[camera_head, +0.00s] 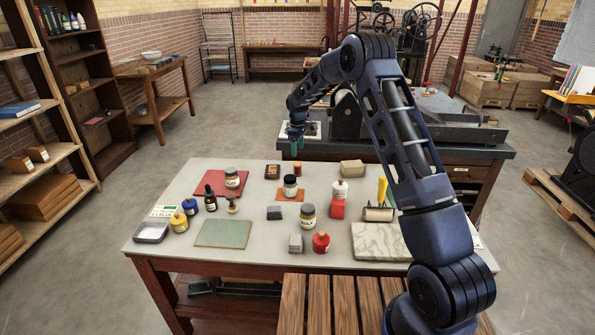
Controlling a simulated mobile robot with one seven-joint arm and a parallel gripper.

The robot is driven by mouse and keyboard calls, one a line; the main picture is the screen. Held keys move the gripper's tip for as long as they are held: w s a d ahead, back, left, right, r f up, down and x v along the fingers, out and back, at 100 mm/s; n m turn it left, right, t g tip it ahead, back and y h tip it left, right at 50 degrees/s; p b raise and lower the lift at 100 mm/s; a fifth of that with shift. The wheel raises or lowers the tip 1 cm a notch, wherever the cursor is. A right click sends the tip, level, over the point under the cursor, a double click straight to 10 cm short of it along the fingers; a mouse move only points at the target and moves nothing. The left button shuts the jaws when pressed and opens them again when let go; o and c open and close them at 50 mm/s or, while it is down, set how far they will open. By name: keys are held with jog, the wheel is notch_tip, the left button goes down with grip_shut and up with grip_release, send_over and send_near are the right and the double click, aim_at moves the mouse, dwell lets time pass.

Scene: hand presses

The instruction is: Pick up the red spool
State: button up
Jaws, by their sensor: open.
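No object is plainly recognisable as a spool at this size. A small rounded red object (321,243) with a narrow top stands near the front edge of the table (272,262); I cannot tell if it is a spool or a bottle. A red block-like piece (338,209) is behind it, by a white bottle (340,190). My gripper (297,147) hangs beyond the table's back edge, in front of the dark press bench, far from both red objects. It is open, small in view, and nothing shows between its fingers.
Jars and bottles, a green plate (223,233), a grey tray (151,232), a marble slab (378,240) and a yellow-handled roller (380,204) share the table. My arm covers its right side. A wooden slatted surface (330,305) is in front. A press bench (440,152) stands behind.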

aim_at(297, 163)
jog(key=shift+a+f, duration=0.2)
jog(key=shift+f, duration=0.35)
notch_tip(297, 163, down, 10)
jog(key=shift+f, duration=0.1)
jog(key=c, duration=1)
